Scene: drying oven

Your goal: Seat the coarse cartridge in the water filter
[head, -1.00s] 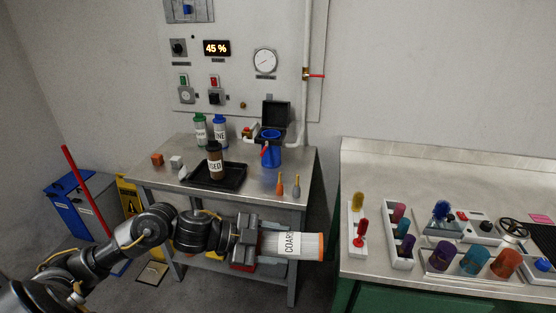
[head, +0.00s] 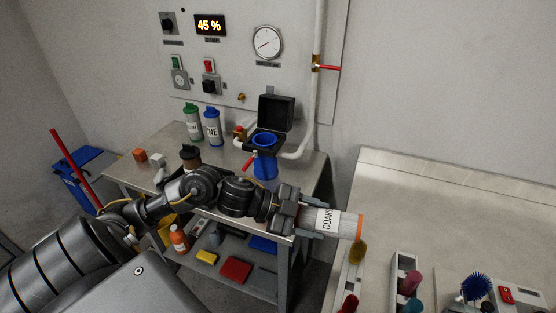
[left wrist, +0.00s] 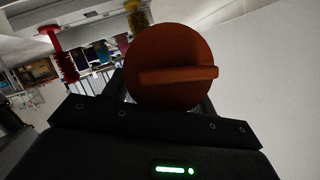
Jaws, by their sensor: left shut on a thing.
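My left gripper (head: 308,220) is shut on the coarse cartridge (head: 340,223), a white cylinder with a "COARSE" label and an orange end. It lies about level, its orange end pointing right, in front of the table's right side. In the left wrist view a round orange-brown cap with a raised bar (left wrist: 178,75) faces the camera between the fingers. The water filter (head: 265,165) is a blue housing with its black lid (head: 277,112) standing open, at the table's back right. The cartridge is apart from it, to the front right. My right gripper is not in view.
The metal table (head: 170,140) bears a green-capped bottle (head: 193,124), a blue-capped bottle (head: 212,127) and a brown-capped bottle (head: 190,157), partly hidden by my arm. A white pipe (head: 317,100) rises behind the filter. A counter (head: 430,205) with brushes stands right.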

